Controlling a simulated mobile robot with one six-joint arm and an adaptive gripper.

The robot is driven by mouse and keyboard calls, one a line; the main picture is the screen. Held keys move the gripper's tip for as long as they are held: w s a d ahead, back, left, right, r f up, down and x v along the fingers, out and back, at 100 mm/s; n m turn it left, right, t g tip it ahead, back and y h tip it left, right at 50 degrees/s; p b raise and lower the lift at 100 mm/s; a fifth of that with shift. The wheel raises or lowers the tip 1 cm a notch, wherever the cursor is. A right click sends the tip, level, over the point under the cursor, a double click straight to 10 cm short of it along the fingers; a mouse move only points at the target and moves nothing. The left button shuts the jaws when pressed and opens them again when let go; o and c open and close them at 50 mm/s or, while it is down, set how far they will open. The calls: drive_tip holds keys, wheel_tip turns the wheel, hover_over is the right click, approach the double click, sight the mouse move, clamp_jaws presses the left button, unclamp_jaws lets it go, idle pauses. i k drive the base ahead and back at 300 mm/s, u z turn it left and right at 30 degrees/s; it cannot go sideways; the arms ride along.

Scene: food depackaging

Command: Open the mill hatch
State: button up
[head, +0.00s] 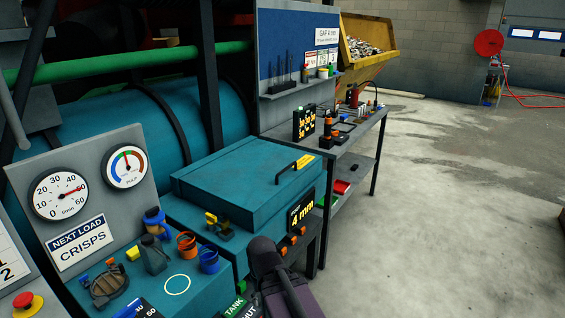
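The mill hatch (235,183) is a flat teal lid on a teal housing in the middle of the head view. It lies flat and looks closed. A bar handle (292,168), black with a yellow part, is on its right side. A yellow and black fitting (217,224) sits on the housing in front of the lid; I cannot tell whether it is a latch. A black "4 mm" sign (302,211) is on the housing's front right. Dark parts that look like my arm show at the bottom centre, in front of the housing. No gripper fingers can be made out.
A workbench (350,133) with tools is behind the mill. The floor (450,210) at right is open.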

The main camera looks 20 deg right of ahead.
sight(246, 186)
drive_tip(key=z, duration=0.1)
drive_tip(key=i, duration=1)
drive_tip(key=z, duration=0.5)
